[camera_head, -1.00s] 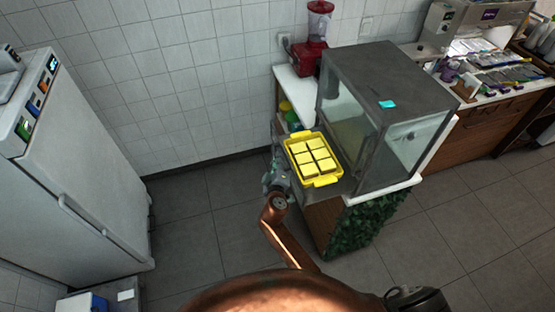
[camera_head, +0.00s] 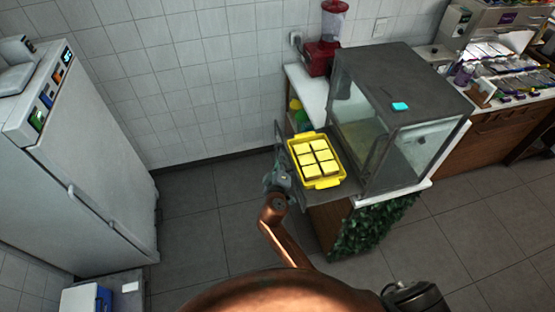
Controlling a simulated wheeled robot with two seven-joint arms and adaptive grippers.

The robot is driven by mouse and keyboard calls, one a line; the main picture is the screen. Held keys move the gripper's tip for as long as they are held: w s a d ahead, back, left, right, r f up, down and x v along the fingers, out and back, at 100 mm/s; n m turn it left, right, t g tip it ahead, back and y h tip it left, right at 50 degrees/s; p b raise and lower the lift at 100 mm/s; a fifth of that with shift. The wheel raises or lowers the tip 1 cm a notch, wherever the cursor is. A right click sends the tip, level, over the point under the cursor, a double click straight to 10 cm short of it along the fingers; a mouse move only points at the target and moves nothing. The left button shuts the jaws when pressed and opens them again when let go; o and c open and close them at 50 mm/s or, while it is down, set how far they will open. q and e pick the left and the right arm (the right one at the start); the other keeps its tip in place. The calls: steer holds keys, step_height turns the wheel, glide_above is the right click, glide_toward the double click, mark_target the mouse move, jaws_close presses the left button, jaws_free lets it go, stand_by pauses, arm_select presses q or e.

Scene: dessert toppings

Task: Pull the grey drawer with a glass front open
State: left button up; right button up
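The grey drawer (camera_head: 347,189) stands partly pulled out of the left side of the glass display case (camera_head: 400,105). Its upright glass front (camera_head: 280,148) is at the left end, apart from the case. A yellow tray (camera_head: 322,183) of pale yellow squares lies on the drawer. My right gripper (camera_head: 279,177) is at the lower outer side of the glass front, close to or touching it. Its fingers are small and partly hidden, so I cannot tell whether they are shut on a handle. My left gripper is not in view.
A white fridge (camera_head: 85,160) stands at the left, with free grey floor (camera_head: 200,215) between it and the drawer. A red blender (camera_head: 322,58) stands on the white counter behind. Green leaves (camera_head: 365,230) cover the counter's front.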

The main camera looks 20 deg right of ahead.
steer(key=o, duration=0.4)
steer(key=shift+r, duration=0.1)
step_height(320, 180, up, 9)
steer(key=shift+s+a+r, duration=0.1)
steer(key=shift+r, duration=0.05)
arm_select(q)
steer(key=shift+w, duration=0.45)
arm_select(e)
steer(key=shift+w+r, duration=0.2)
steer(key=shift+r, duration=0.05)
steer(key=shift+s, duration=0.1)
